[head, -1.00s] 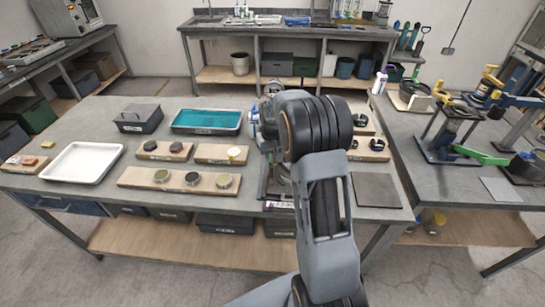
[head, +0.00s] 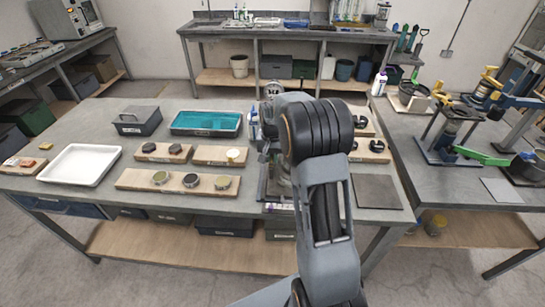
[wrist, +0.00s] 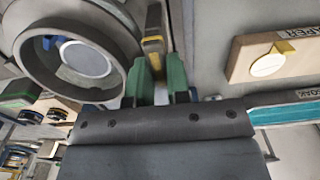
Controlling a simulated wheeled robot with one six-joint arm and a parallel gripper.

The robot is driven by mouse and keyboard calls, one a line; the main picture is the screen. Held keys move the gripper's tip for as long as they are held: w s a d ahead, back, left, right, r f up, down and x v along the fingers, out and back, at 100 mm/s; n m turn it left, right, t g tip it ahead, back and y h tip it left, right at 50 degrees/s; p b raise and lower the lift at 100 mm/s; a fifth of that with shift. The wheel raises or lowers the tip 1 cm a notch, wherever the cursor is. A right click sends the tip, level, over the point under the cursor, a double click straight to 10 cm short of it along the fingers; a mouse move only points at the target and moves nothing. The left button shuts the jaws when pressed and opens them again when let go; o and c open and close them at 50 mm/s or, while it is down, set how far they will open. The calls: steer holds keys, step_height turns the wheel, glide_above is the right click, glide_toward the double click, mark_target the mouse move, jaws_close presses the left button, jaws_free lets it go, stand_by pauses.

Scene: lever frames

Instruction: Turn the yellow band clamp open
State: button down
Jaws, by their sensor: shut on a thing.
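In the wrist view my gripper (wrist: 158,82), with green fingers, is shut on the narrow yellow band clamp (wrist: 153,42). The clamp's yellow part stands beside a large round grey housing, its lower end between the fingertips. The housing (wrist: 36,78) has a thick rim and a pale disc (wrist: 86,60) inside. My fingers and the gripper body hide the clamp's lower end. In the head view my own arm covers the gripper and the clamp.
A wooden board with a pale yellow disc shows in the wrist view (wrist: 240,62) and head view (head: 203,155). A teal-filled tray (head: 240,128), white tray (head: 112,155) and dark box (head: 137,129) stand left. A dark flat plate (head: 376,191) lies right of my arm.

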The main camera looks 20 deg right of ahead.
mark_target(272, 157)
steer(key=c, duration=1.1)
jaws_free()
step_height(272, 157, up, 14)
steer(key=shift+f+b, duration=0.1)
steer(key=shift+b, duration=0.25)
